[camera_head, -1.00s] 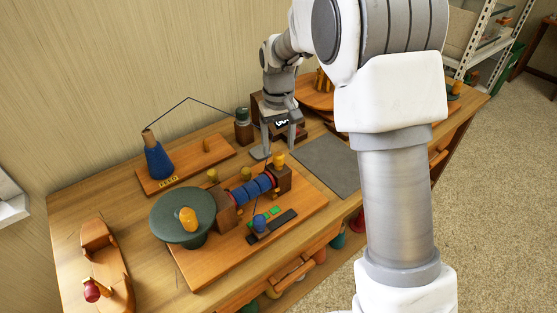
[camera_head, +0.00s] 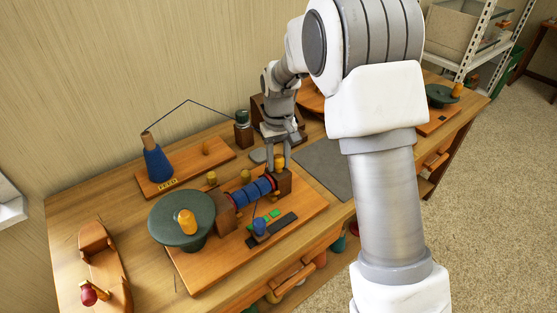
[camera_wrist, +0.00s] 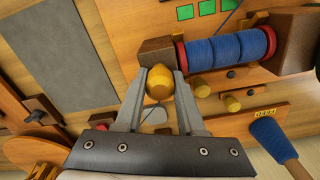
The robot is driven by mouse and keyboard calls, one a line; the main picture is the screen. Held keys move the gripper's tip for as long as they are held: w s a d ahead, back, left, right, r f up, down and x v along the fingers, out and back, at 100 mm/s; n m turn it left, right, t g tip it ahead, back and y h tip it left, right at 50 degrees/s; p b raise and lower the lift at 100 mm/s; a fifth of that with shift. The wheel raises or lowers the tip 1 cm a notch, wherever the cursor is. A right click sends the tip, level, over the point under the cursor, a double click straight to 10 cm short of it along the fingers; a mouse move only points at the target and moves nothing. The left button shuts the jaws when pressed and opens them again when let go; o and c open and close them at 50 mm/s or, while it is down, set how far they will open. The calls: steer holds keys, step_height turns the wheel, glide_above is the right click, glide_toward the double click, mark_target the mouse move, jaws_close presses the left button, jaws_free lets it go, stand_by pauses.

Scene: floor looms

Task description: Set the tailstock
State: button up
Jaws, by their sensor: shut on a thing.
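The tailstock is a dark brown block (camera_head: 284,184) at the right end of the winder, with a yellow-orange knob (camera_head: 279,162) on top. In the wrist view the tailstock (camera_wrist: 156,50) stands against the red-rimmed end of the bobbin wound with blue thread (camera_wrist: 225,47). My gripper (camera_wrist: 159,84) has one finger on each side of the knob (camera_wrist: 157,90) and is shut on it. In the head view my gripper (camera_head: 279,160) points down over the tailstock, and its fingers partly hide the knob.
A green wheel (camera_head: 172,214) with a yellow handle stands left of the bobbin. A blue cone (camera_head: 157,163) stands on the feed board behind. A grey mat (camera_head: 330,165) lies to the right, bare. A wooden shuttle-like piece (camera_head: 100,260) lies at the front left.

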jaws_close()
stand_by(0.7)
steer(key=shift+w+d+p, duration=0.25)
steer(key=shift+w+d, duration=0.35)
steer(key=shift+d, duration=0.25)
steer(key=shift+w+d+p, duration=0.2)
steer(key=shift+w+d, duration=0.35)
steer(key=shift+d, duration=0.3)
steer(key=shift+r, duration=0.1)
steer(key=o, duration=0.9)
jaws_free()
